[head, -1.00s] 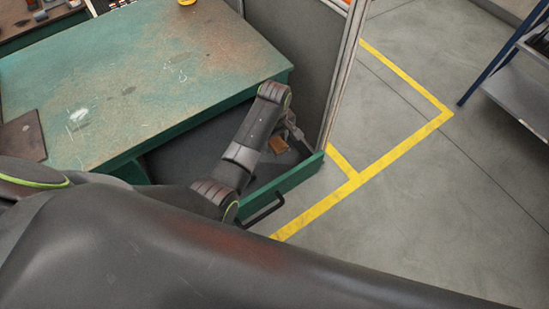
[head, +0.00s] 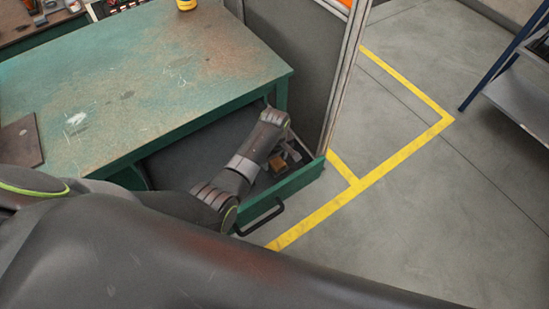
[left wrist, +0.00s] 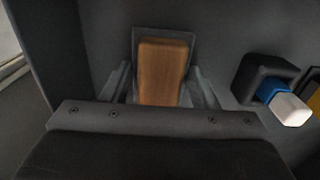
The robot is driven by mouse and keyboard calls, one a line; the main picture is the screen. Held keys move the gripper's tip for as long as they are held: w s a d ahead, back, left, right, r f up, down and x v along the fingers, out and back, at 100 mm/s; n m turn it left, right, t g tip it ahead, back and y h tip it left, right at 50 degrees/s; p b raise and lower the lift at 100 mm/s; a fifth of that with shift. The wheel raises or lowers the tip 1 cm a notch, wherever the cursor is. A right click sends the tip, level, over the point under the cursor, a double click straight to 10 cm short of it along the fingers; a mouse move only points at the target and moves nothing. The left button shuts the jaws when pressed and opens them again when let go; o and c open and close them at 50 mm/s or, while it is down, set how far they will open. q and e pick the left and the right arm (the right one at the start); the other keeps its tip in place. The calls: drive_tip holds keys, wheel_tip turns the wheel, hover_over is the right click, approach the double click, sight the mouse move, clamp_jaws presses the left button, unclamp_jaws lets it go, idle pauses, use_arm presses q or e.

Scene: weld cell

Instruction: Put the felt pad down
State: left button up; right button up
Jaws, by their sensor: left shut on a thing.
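The felt pad (left wrist: 163,66), a brown wood-like block with a grey edge around it, is between the fingers of my left gripper (left wrist: 162,88). The gripper is shut on it. In the head view the pad (head: 277,164) shows as a small brown patch beside my left gripper (head: 287,160), inside the open green drawer (head: 262,202) under the workbench. My arm hides part of the drawer. I cannot tell whether the pad touches the drawer floor. My right gripper is not in view.
The green workbench top (head: 160,85) is above the drawer, and a grey panel (head: 292,55) stands at its right end. In the left wrist view a black item with a blue and white end (left wrist: 275,88) lies right of the pad. A yellow item (left wrist: 314,98) is at the edge.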

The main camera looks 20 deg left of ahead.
use_arm(q)
drive_tip(key=o, duration=1)
drive_tip(key=shift+o, duration=0.2)
wheel_tip(320, 180, up, 12)
drive_tip(key=p, duration=0.2)
drive_tip(key=shift+r, duration=0.15)
